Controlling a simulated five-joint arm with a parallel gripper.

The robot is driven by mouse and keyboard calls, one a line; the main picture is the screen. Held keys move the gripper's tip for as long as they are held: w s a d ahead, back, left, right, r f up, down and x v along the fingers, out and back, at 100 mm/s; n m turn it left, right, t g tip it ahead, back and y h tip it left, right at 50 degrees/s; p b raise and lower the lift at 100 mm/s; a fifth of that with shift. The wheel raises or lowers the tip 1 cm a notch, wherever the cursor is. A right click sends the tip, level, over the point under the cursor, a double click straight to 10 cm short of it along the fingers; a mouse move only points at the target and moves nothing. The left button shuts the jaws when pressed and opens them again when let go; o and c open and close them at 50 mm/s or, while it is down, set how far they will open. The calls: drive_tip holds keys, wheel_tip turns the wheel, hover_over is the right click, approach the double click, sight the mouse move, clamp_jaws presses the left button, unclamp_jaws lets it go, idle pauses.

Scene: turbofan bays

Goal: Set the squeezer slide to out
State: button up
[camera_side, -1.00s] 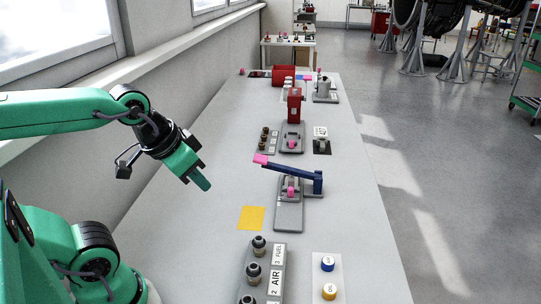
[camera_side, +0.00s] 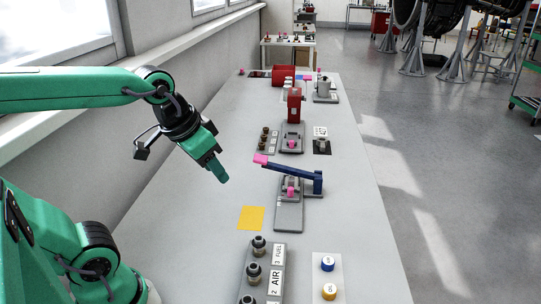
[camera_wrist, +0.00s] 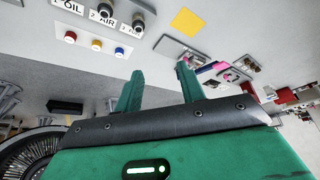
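No label shows which one is the squeezer. My gripper (camera_side: 219,174) is in the air left of the lever, apart from everything. In the wrist view my gripper's two fingers (camera_wrist: 159,70) are spread and empty, with the blue lever (camera_wrist: 189,60) beyond the right finger.
A yellow square (camera_side: 251,218) lies flat in front of the lever device. A labelled fitting block (camera_side: 278,270) and a plate with blue and yellow knobs (camera_side: 328,278) are nearer. The bench's left side is clear.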

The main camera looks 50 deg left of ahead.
drive_tip(key=w+a+g, duration=0.1)
drive_tip(key=w, duration=0.7)
drive_tip(key=g, duration=0.4)
hover_over(291, 188)
wheel_tip(291, 188, down, 14)
drive_tip(key=shift+s+f, duration=0.1)
drive_tip(key=shift+f, duration=0.3)
drive_tip(key=shift+f, duration=3.9)
